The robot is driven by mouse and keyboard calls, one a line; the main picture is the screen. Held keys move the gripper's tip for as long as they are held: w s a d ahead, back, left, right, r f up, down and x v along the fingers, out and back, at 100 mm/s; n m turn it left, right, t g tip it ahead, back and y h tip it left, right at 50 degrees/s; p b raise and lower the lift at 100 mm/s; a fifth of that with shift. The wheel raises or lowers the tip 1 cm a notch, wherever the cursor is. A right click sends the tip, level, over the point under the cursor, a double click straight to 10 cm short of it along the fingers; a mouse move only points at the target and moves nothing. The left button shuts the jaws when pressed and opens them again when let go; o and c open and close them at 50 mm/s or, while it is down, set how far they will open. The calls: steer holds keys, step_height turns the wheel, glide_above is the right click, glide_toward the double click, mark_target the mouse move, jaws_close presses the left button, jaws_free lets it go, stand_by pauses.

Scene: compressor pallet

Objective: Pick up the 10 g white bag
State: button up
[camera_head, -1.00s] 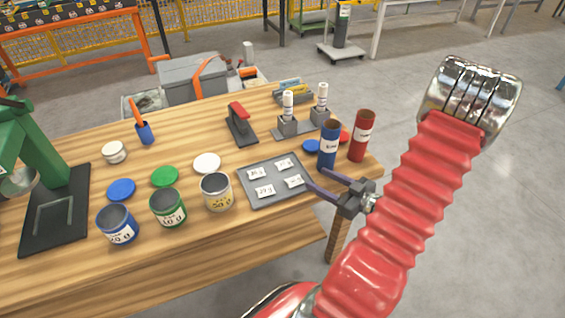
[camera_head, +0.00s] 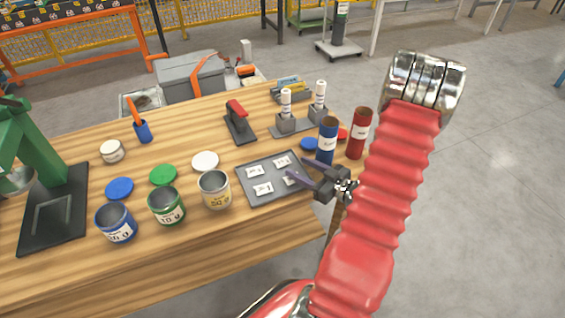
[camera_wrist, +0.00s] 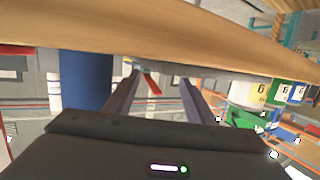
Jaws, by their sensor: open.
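Several small white bags with dark print lie on a grey tray (camera_head: 274,175). They are a back-left bag (camera_head: 256,170), a back-right bag (camera_head: 282,161), a front-left bag (camera_head: 262,188) and a front-right bag (camera_head: 290,178). The print is too small to tell which one says 10 g. My gripper (camera_head: 297,167) is open and empty. In the head view its fingertips reach over the tray's right edge and partly cover the front-right bag.
A blue cylinder (camera_head: 327,140) and a red cylinder (camera_head: 358,133) stand close behind my gripper. A white-silver can (camera_head: 214,190), a green can (camera_head: 166,206) and a blue can (camera_head: 116,223) stand left of the tray. A stapler-like red tool (camera_head: 239,122) stands behind it.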

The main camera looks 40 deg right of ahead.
steer(key=shift+w, duration=0.2)
